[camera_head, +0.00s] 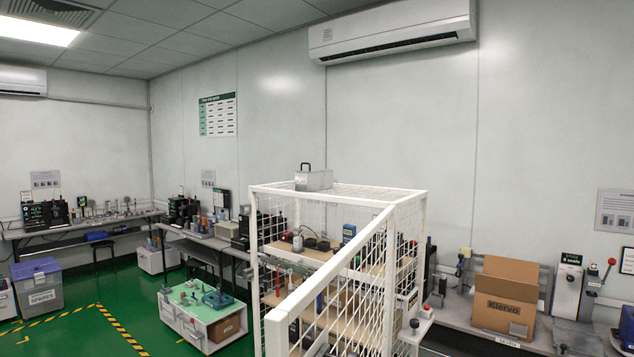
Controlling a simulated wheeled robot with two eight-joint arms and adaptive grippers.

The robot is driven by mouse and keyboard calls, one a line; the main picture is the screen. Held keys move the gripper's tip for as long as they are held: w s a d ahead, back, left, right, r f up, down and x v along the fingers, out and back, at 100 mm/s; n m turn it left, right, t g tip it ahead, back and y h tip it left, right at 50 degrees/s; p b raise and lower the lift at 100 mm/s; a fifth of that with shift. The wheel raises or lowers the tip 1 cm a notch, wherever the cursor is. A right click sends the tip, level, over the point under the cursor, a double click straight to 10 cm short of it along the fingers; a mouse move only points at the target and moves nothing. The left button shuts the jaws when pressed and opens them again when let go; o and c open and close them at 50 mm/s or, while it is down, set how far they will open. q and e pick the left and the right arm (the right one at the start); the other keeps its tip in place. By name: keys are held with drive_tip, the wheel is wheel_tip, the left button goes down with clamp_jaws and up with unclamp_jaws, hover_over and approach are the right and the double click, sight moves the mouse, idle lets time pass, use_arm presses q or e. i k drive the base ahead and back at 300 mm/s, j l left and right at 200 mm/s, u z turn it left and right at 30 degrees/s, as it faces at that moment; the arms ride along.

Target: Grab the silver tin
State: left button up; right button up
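A silver-grey box-shaped tin (316,180) with a dark carrying handle on top sits on the wire top of a white mesh cage (345,188), near its back left corner. It is the only clearly silver tin I can make out. Neither of my grippers shows in the head view, so I cannot see where they are relative to it.
The cage has shelves with tools and small devices behind its mesh. A low white cabinet (205,318) with a green top stands at its left. A cardboard box (505,298) sits on the right bench. Green floor (70,338) is open at the lower left.

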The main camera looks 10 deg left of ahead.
sight(306, 182)
drive_tip(key=k+j, duration=0.1)
drive_tip(key=k, duration=0.4)
drive_tip(key=i+j+z, duration=0.15)
drive_tip(key=j, duration=1.1)
drive_tip(key=j+z, duration=0.15)
drive_tip(key=j, duration=1.1)
drive_tip(key=i+j+z, duration=0.15)
drive_tip(key=i+j, duration=0.3)
drive_tip(key=i+j+z, duration=0.15)
drive_tip(key=i+j, duration=0.3)
drive_tip(key=i+j+z, duration=0.2)
drive_tip(key=i+j, duration=0.2)
drive_tip(key=j, duration=0.25)
